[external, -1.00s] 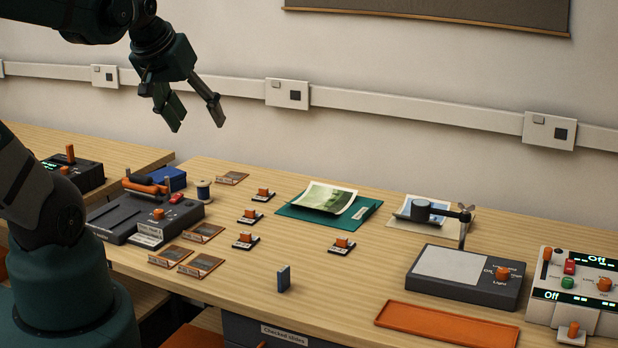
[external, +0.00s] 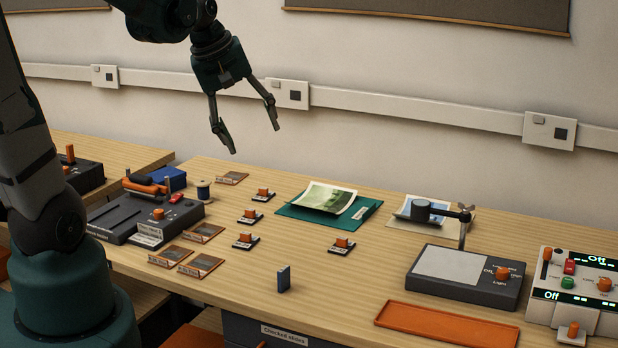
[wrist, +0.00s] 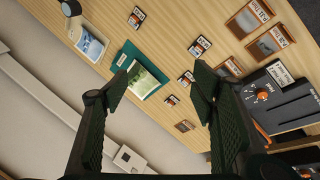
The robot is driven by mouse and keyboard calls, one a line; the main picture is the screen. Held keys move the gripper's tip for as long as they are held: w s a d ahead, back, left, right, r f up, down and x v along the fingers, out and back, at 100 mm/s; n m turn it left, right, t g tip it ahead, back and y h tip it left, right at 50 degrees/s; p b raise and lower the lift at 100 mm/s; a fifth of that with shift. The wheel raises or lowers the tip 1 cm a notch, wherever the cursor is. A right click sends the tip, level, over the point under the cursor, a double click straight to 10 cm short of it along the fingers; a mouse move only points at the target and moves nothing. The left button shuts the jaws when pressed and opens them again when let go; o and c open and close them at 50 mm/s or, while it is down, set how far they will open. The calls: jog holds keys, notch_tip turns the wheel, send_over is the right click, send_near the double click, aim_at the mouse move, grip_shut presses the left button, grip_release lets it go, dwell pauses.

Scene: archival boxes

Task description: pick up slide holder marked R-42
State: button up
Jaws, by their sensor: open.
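My gripper (external: 254,140) is open and empty, high above the back left of the table. In the wrist view its two fingers (wrist: 165,75) are spread apart with nothing between them.
A small upright block (external: 284,278) and an orange tray (external: 445,325) are in front.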

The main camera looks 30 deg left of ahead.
jog(key=w+d+f+n+g+h, duration=0.1)
jog(key=w+d+f+n+g, duration=0.1)
jog(key=w+d+f+n, duration=0.45)
jog(key=n+g+h+b, duration=0.1)
jog(key=n+g+b, duration=0.1)
jog(key=n, duration=0.1)
send_near(343, 238)
jog(key=shift+w+d+f+n+g, duration=0.2)
jog(key=shift+f+n+g, duration=0.1)
jog(key=shift+f, duration=0.25)
jog(key=shift+f, duration=0.1)
jog(key=shift+x, duration=1.15)
jog(key=shift+d, duration=0.1)
jog(key=shift+b+x, duration=0.55)
jog(key=shift+x, duration=2.05)
jog(key=shift+w, duration=0.1)
